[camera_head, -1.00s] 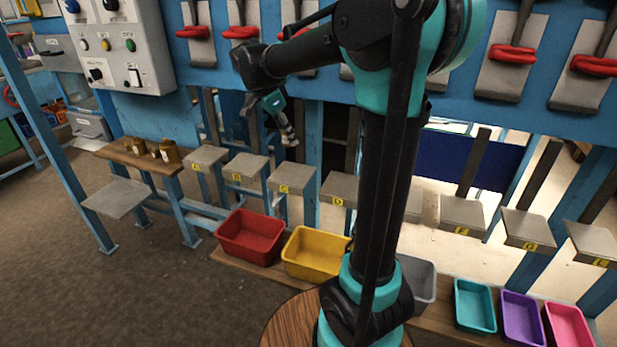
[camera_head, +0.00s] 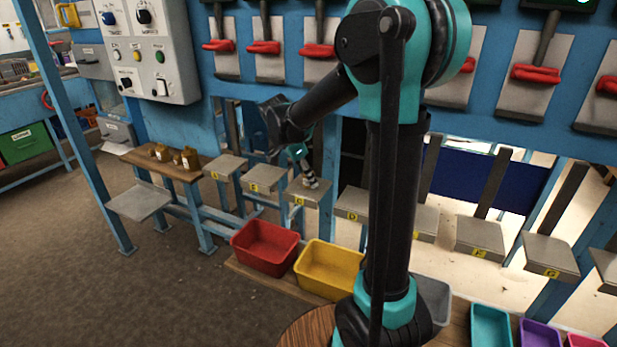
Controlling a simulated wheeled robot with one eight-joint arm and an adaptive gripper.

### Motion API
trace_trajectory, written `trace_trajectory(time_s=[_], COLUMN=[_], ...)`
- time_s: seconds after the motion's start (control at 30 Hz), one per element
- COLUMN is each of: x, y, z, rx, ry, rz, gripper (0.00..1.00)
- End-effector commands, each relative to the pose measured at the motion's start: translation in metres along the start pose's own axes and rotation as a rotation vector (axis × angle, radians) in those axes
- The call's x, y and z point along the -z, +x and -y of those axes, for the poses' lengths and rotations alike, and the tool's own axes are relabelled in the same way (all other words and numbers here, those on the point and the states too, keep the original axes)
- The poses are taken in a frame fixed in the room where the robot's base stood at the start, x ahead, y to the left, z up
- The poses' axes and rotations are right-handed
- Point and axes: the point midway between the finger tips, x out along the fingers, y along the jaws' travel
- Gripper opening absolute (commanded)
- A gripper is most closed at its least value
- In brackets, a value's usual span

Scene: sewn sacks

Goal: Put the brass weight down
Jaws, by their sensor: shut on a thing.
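My gripper (camera_head: 309,180) points down at the pale plate marked C (camera_head: 303,196), in the middle left of the head view. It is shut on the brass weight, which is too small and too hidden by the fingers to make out. The fingertips are just over or at the plate's top; I cannot tell whether the weight touches it. Other brass-coloured weights (camera_head: 188,158) stand on a wooden shelf (camera_head: 150,163) at the left.
Similar plates, including one marked B (camera_head: 263,178) and one marked D (camera_head: 352,203), stand on both sides. A red bin (camera_head: 265,246) and a yellow bin (camera_head: 329,268) sit below. Red-handled levers (camera_head: 263,47) line the blue wall above. My arm hides part of the row.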

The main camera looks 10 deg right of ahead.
Motion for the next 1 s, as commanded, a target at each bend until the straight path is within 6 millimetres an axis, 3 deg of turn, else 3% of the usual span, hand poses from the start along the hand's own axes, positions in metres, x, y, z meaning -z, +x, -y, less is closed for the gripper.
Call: trace_trajectory(time_s=[0.27,0.3,0.47,0.8,1.0], x=[-0.001,-0.001,-0.001,0.000,0.000], y=[0.001,0.002,0.002,0.000,-0.025], z=[0.000,0.000,0.000,0.000,0.000], rx=[0.000,0.000,0.000,0.000,0.000], ry=[0.000,0.000,0.000,0.000,-0.002], rz=[0.000,0.000,0.000,0.000,0.000], gripper=[0.00,0.35,0.54,0.54,0.54])
